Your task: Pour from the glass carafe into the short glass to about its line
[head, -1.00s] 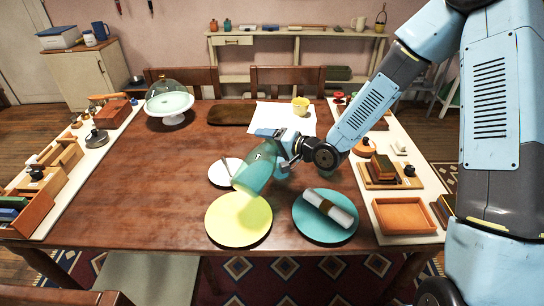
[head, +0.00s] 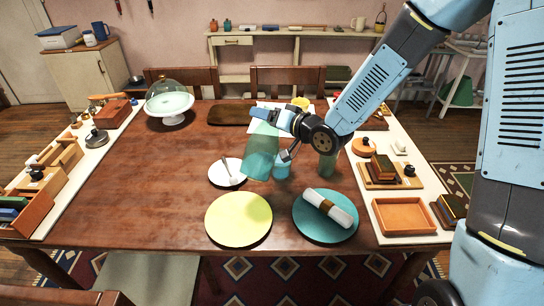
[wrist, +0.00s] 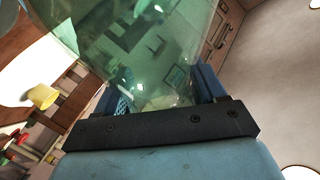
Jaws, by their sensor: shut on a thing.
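My gripper (head: 270,119) is shut on the green-tinted, see-through glass carafe (head: 261,155) and holds it over the middle of the table. The carafe is slightly tilted in the head view. In the wrist view, the carafe (wrist: 145,45) fills the space between my two blue fingers (wrist: 160,92). A short blue-teal glass (head: 281,170) stands just right of the carafe's lower part, partly covered by it and by my gripper. I cannot make out its line or any liquid level.
A taller green glass (head: 327,164) stands to the right. A white saucer with a spoon (head: 226,173), a yellow plate (head: 238,220) and a teal plate with a rolled napkin (head: 325,232) lie nearby. A domed cake stand (head: 170,105) is at the back left. The table's left-middle is clear.

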